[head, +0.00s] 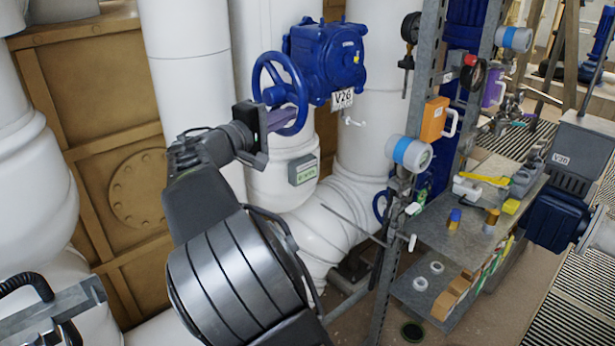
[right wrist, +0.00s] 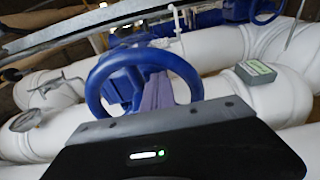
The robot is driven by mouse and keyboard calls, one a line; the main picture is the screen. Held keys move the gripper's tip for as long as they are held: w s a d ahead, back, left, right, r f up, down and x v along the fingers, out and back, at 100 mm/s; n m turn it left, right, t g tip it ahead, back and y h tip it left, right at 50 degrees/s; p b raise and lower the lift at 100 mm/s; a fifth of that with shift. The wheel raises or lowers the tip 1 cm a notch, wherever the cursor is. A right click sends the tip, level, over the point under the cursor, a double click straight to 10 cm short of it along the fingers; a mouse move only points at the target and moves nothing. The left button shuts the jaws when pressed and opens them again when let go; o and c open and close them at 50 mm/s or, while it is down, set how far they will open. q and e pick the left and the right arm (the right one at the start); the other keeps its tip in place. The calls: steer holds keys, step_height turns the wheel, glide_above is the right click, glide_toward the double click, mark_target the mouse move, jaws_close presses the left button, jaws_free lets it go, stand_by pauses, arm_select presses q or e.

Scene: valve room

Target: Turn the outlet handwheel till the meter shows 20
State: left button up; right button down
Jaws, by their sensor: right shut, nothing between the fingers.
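My left gripper's fingers are not in view.
White pipes (head: 185,60) stand close behind and beside the wheel. A metal upright (head: 418,120) with gauges and a shelf (head: 455,235) with tools and small containers stand to the right. Another blue handwheel (head: 380,206) sits low behind the upright.

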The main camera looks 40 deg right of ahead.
mark_target(292, 100)
steer(key=shift+s+r, duration=0.4)
steer(key=shift+r, duration=0.35)
steer(key=shift+r+p, duration=0.15)
steer(key=shift+p, duration=0.2)
steer(key=shift+s+r+p, duration=0.1)
steer(key=shift+r+p, duration=0.25)
steer(key=shift+r, duration=0.3)
steer(key=shift+s+r, duration=0.1)
steer(key=shift+r, duration=0.05)
steer(key=shift+w+r+p, duration=0.2)
steer(key=shift+r+p, duration=0.4)
steer(key=shift+r, duration=0.25)
